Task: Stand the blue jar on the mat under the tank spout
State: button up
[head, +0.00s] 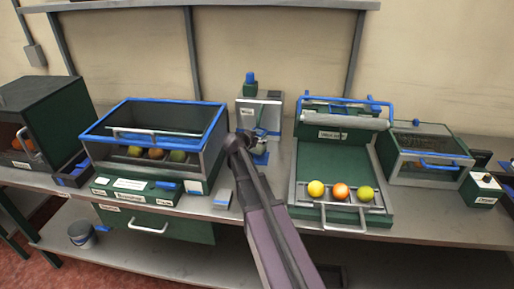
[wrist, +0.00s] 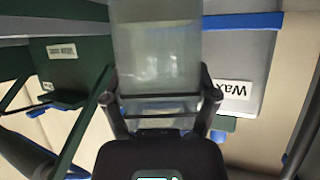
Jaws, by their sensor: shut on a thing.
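My gripper (head: 254,138) is in front of the wax tank (head: 258,106), above the blue mat (head: 261,158) at the tank's foot. In the wrist view my gripper (wrist: 160,97) is shut on a see-through, grey-looking jar (wrist: 157,52), one finger on each side. In the head view the gripper mostly hides the jar, with only a little blue showing there. I cannot tell whether the jar touches the mat. The tank's label shows upside down in the wrist view. The spout is not clearly visible.
A blue-rimmed glass-fronted bin (head: 152,104) with fruit stands left of the tank. A green tray station (head: 345,219) with three fruits stands right. A small grey and blue block (head: 222,199) lies near the bench's front edge. A bucket (head: 82,235) stands on the lower shelf.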

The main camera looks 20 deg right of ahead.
jog(key=shift+f+b, duration=0.95)
jog(key=shift+f, duration=0.35)
jog(key=shift+f, duration=0.15)
jog(key=o, duration=1.2)
jog(key=shift+c, duration=0.2)
jog(key=shift+r, duration=0.25)
jog(key=p+v, duration=0.5)
jog(key=v, duration=0.7)
jog(key=shift+p, duration=0.3)
jog(key=shift+f, duration=0.1)
